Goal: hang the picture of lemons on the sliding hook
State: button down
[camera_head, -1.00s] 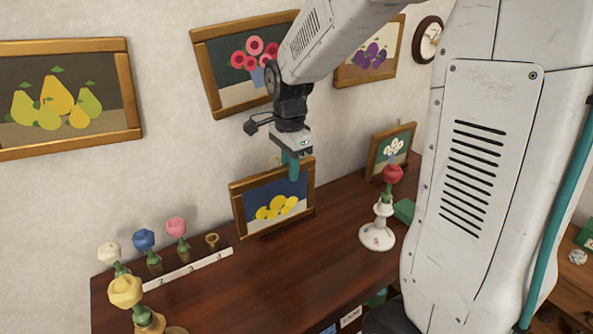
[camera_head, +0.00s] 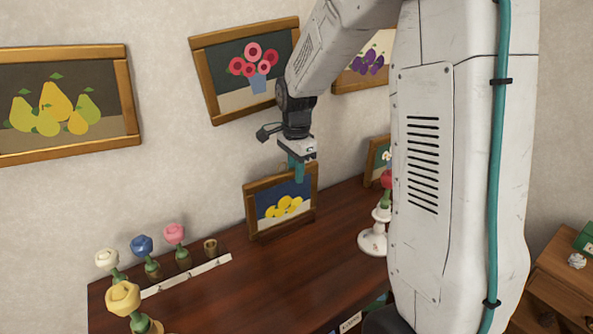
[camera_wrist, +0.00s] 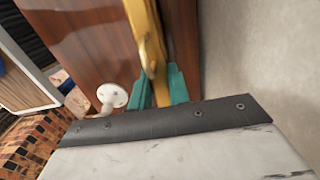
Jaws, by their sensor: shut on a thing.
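The picture of lemons (camera_head: 268,208), yellow fruit on dark blue in a wooden frame, is upright at the back of the dark wooden top, near the wall. My gripper (camera_head: 297,176), with teal fingers, is shut on its upper frame edge from above. A small loop shows above the frame's top left. In the wrist view the golden frame edge (camera_wrist: 148,42) runs between the teal fingers (camera_wrist: 158,88). I cannot tell whether the frame's bottom touches the wooden top. I cannot make out the sliding hook.
Pears (camera_head: 55,106), red flowers (camera_head: 252,62) and plums (camera_head: 370,60) pictures hang on the wall. Several model flowers (camera_head: 142,244) stand front left on the top (camera_head: 270,275). A white stand (camera_head: 373,241) is to the right, partly behind my arm.

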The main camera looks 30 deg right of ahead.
jog(key=shift+f, duration=0.15)
jog(key=c, duration=1.7)
grip_release()
jog(key=shift+f, duration=0.1)
jog(key=shift+c, duration=0.2)
jog(key=o, duration=0.4)
jog(key=r, duration=0.7)
jog(key=shift+w+r, duration=0.2)
jog(key=shift+r, duration=0.1)
jog(key=s+a+r+n, duration=0.1)
jog(key=s+a+n, duration=0.2)
jog(key=s+n, duration=0.3)
jog(key=s+a+r+n, duration=0.1)
jog(key=s+a+n, duration=0.3)
jog(key=s, duration=0.9)
jog(key=s+a+r+n+t, duration=0.1)
jog(key=s+a+n, duration=0.3)
jog(key=s+n, duration=0.4)
jog(key=shift+s+r, duration=0.3)
jog(key=shift+s, duration=0.25)
jog(key=shift+s+r, duration=0.3)
jog(key=shift+s, duration=0.2)
